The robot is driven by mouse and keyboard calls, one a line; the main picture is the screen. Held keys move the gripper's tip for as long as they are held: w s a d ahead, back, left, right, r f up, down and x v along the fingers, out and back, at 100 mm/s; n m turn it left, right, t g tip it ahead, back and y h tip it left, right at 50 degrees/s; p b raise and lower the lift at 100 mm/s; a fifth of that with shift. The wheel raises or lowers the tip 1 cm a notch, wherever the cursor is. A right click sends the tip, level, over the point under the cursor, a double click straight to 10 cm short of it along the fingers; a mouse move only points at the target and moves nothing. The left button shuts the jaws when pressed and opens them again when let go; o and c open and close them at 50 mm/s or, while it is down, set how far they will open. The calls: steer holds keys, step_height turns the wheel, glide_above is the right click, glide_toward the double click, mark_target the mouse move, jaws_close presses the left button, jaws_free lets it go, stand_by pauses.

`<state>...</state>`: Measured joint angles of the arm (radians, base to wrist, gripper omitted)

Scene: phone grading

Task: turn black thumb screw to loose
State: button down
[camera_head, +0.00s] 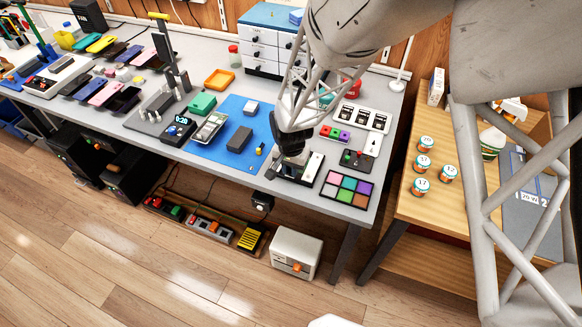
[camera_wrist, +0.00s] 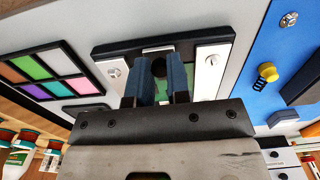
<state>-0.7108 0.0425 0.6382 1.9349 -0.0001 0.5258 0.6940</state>
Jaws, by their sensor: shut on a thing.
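The black thumb screw (camera_wrist: 158,67) shows as a dark round knob between my fingertips in the wrist view. It belongs to a black-framed fixture (camera_wrist: 133,46) with two white side plates; a bit of green shows inside. My gripper (camera_wrist: 157,80), with two blue fingers, is shut on the screw, one finger on each side. In the head view my gripper (camera_head: 291,158) points down over the fixture (camera_head: 311,170) near the table's front edge. The arm hides the screw there, and I cannot tell how far it is turned.
A palette of coloured squares (camera_head: 346,188) lies right of the fixture. A blue mat (camera_head: 218,152) with a dark block (camera_head: 240,139) lies left.

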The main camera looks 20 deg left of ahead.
steer(key=n, duration=1.1)
steer(key=shift+n, duration=2)
steer(key=c, duration=1.1)
jaws_free()
steer(key=shift+r, duration=3.9)
